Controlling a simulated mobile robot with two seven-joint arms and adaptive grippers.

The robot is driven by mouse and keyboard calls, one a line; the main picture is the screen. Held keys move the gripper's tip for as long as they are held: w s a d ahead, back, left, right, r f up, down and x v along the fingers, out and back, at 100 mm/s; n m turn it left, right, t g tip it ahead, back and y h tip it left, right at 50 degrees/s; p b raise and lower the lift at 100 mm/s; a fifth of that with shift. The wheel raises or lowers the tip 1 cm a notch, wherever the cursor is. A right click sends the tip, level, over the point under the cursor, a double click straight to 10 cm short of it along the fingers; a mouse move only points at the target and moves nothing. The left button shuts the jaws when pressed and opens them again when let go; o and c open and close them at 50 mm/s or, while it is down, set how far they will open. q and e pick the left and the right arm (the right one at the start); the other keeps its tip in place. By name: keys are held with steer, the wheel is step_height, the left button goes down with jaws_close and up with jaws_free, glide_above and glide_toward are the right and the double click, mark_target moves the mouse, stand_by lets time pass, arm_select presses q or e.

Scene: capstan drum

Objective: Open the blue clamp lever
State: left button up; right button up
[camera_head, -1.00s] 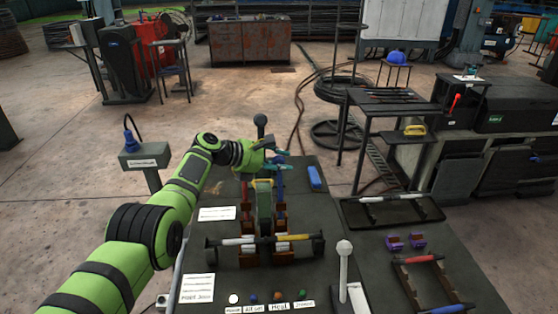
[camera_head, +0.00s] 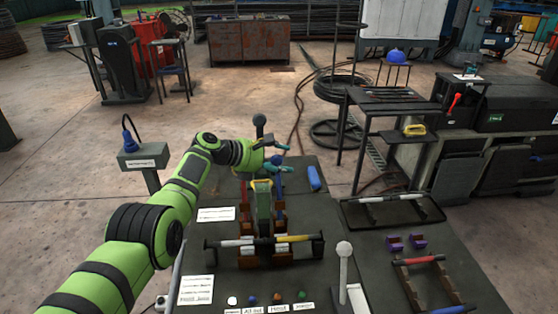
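My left gripper (camera_head: 279,159) reaches over the far end of the capstan rig from the left, its teal fingers spread apart. A blue knob (camera_head: 277,160), which looks like the top of the blue clamp lever, shows between or just behind the fingers. I cannot tell whether they touch it. More blue, likely the lever's lower part, shows below the gripper beside the green drum (camera_head: 264,205). The gripper and wrist partly hide the lever's top. My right gripper is not in view.
A blue block (camera_head: 314,178) lies right of the rig. A rod with white and yellow sections (camera_head: 295,238) crosses the front. A tall white-knobbed lever (camera_head: 343,265) stands nearer.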

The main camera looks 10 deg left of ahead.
arm_select(q)
steer(key=shift+v, duration=1.55)
steer(key=v, duration=0.9)
steer(key=shift+d, duration=0.1)
